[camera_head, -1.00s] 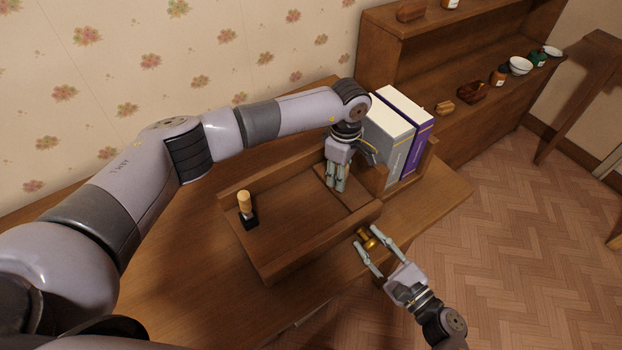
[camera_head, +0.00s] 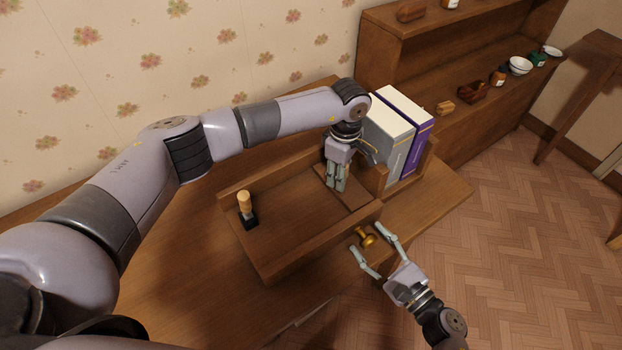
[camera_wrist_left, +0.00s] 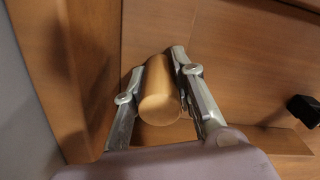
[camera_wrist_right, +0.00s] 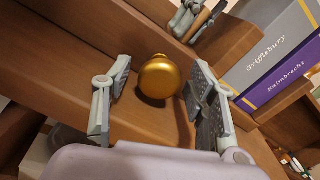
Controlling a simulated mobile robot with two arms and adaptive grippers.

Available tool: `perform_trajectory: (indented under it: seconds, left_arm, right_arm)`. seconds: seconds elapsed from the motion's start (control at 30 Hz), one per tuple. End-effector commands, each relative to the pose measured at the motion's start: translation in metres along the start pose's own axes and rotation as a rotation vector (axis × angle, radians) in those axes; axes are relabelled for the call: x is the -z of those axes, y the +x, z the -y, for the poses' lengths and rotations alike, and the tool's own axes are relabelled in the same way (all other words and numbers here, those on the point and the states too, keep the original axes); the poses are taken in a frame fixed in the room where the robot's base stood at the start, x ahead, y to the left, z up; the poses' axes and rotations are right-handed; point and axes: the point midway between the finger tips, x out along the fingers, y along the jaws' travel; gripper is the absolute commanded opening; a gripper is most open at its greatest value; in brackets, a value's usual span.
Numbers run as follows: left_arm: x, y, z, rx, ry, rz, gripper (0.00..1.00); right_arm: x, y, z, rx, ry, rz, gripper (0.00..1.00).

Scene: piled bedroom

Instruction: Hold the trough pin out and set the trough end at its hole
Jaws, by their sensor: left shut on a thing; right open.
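A long wooden trough (camera_head: 268,272) lies on the desk. My left gripper (camera_head: 337,188) is over its right part, shut on a round light-wood handle, which shows between the fingers in the left wrist view (camera_wrist_left: 158,92). A flat wooden board (camera_head: 362,192) lies beside and below it; whether the handle belongs to this board is hard to tell. The brass pin knob (camera_head: 367,238) is at the trough's front side near its right end. My right gripper (camera_head: 372,241) is open, its fingers on either side of the knob (camera_wrist_right: 159,78) with gaps. The pin's hole is hidden.
A black-based stamp with a wooden handle (camera_head: 245,206) stands in the trough's left part. A grey-white book (camera_head: 388,135) and a purple book (camera_head: 415,130) stand close behind my left gripper. A shelf unit (camera_head: 450,75) holds small bottles and bowls. The desk's left part is clear.

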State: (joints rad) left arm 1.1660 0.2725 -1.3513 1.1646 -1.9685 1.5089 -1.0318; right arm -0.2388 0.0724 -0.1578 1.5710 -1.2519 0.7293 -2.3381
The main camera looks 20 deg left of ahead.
Motion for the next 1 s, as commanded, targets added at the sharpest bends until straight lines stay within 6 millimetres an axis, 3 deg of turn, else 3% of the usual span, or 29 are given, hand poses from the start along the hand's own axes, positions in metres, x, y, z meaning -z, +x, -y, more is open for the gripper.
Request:
perform_trajectory:
  seconds: [0.7, 1.0]
  left_arm:
    - [0.002, -0.001, 0.0, 0.0, -0.002, -0.003, 0.0]
    - [0.002, -0.001, 0.0, 0.0, -0.002, -0.003, 0.0]
  right_arm:
    - [0.0, -0.058, 0.0, 0.0, -0.001, -0.001, 0.52]
    - [-0.001, -0.064, 0.0, 0.0, -0.001, 0.001, 0.52]
